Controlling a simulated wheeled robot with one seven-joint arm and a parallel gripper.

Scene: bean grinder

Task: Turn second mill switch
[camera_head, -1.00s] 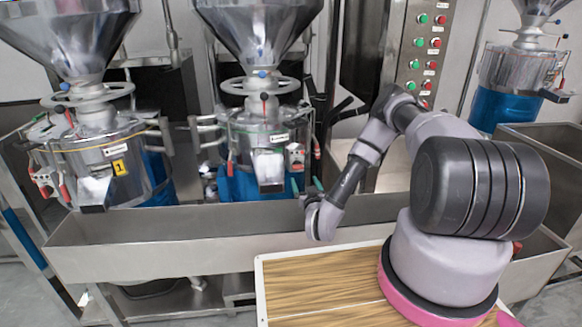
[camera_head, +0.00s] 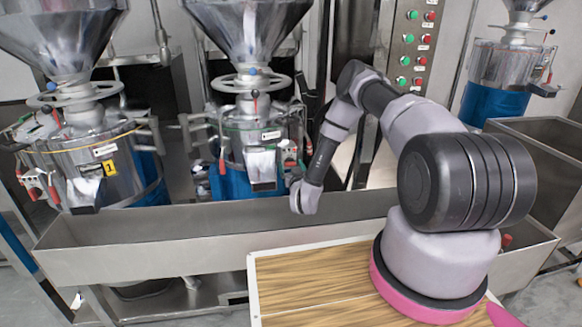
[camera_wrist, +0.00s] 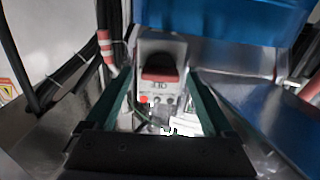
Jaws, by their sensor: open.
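The second mill (camera_head: 250,135) stands in the middle of the head view, with a steel upper body and blue lower part. Its small switch box (camera_head: 290,153) is on the right side of the body. No contact can be made out. In the head view the fingers are mostly hidden by my wrist.
The first mill (camera_head: 90,150), marked 1, stands at left. A long steel trough (camera_head: 150,242) runs below the mills. A control panel (camera_head: 412,55) with green and red buttons is behind my arm. The blue mill body (camera_wrist: 225,18) and a steel surface (camera_wrist: 235,60) crowd the wrist view.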

